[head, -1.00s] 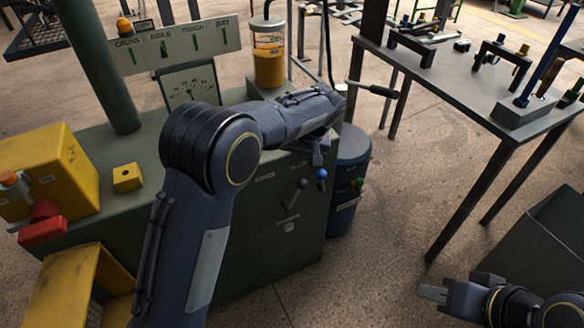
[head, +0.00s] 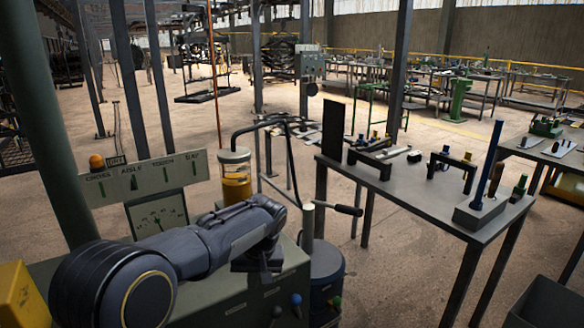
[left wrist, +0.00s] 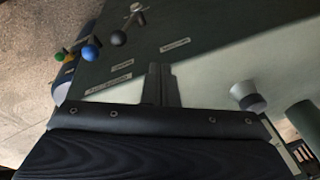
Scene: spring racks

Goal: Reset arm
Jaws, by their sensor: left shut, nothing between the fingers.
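My left arm reaches in from the lower left in the head view, over the green machine cabinet (head: 235,310). My left gripper (head: 264,272) is dark, partly hidden under the wrist, and hangs at the cabinet's front. In the left wrist view its fingers (left wrist: 161,85) are together and empty, with the cabinet panel beyond them. A lever with a dark grip (head: 346,210) sticks out to the right beside the cabinet, apart from my gripper. Blue (left wrist: 91,50) and black (left wrist: 118,38) knobs show on the panel. My right gripper is out of view.
A jar of yellow liquid (head: 236,182) and a dial gauge (head: 158,216) stand on the cabinet. A blue drum (head: 326,272) stands at its right. A grey table (head: 425,195) with tools is farther right. Open floor lies between them.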

